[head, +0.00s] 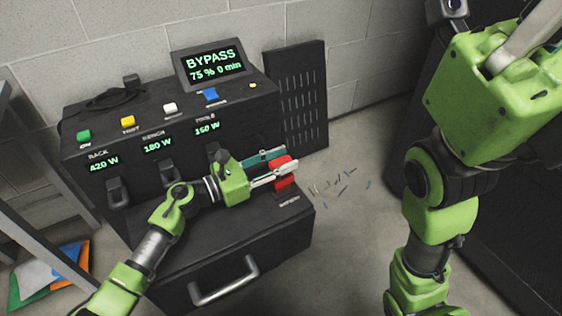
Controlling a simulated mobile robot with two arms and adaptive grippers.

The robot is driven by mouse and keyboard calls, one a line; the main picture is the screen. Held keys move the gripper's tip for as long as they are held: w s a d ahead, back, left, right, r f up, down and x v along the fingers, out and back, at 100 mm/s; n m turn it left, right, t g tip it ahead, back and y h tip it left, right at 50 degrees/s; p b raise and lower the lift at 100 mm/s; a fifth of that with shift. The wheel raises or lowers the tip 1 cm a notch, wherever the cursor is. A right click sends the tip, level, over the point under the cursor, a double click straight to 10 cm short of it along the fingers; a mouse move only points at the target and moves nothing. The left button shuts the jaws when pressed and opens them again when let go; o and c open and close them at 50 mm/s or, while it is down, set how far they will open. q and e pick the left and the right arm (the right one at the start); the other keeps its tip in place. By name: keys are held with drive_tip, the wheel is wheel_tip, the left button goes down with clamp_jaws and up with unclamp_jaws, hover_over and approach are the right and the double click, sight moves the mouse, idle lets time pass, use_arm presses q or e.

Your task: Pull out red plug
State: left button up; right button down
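The red plug (284,182) sits at the right end of the black power unit's front, above the label BATTERY. My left gripper (283,163) reaches in from the left and its fingertips are at the plug. The two fingers are apart, one above the other, with red showing between and below them. They cover part of the plug, and I cannot tell whether they press on it. The plug's seat is hidden. My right arm hangs at the right, and its gripper is out of the picture.
The unit's screen (212,64) reads BYPASS 75 % 0 min. Black plugs (117,190) stand under the RACK, BENCH and TOOLS displays. A drawer handle (224,281) juts out below. Small bits (341,187) lie on the floor at right. A dark cabinet (500,220) stands far right.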

use_arm(q)
drive_tip(key=shift+f, duration=0.1)
drive_tip(key=shift+s+a, duration=0.15)
drive_tip(key=shift+a, duration=0.1)
drive_tip(key=v, duration=1.1)
drive_tip(key=shift+a, duration=0.25)
drive_tip(key=shift+s, duration=0.1)
